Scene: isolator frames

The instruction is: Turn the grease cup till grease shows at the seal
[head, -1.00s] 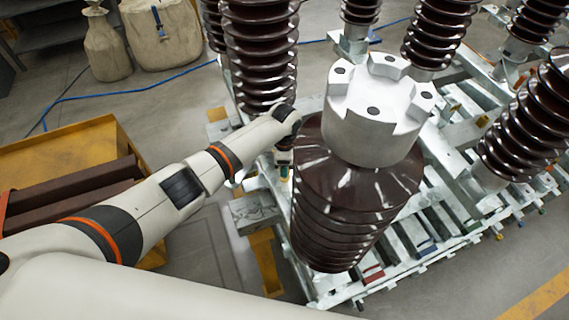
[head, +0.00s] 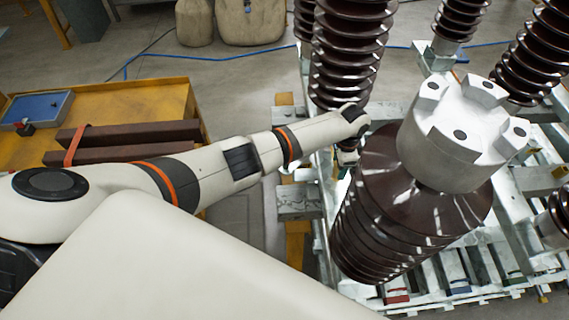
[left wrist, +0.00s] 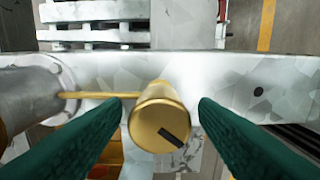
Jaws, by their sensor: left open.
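The grease cup (left wrist: 160,118) is a round brass cap with a dark bar mark on its face. It shows in the left wrist view, with a thin brass tube running left from it to a grey cylindrical part (left wrist: 30,92). My left gripper (left wrist: 166,104) is open, its two green fingers on either side of the cup, with a visible gap at the right. I cannot tell whether the left finger touches it. In the head view my left arm reaches in beside the large brown insulator, and its fingers are mostly hidden. I cannot make out grease or a seal.
The large ribbed brown insulator (head: 385,215) with a metal cap (head: 465,135) stands close right of my arm. Another insulator (head: 345,60) stands behind. A galvanized frame (head: 300,200) lies below. A yellow cart (head: 165,95) with brown bars is at the left.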

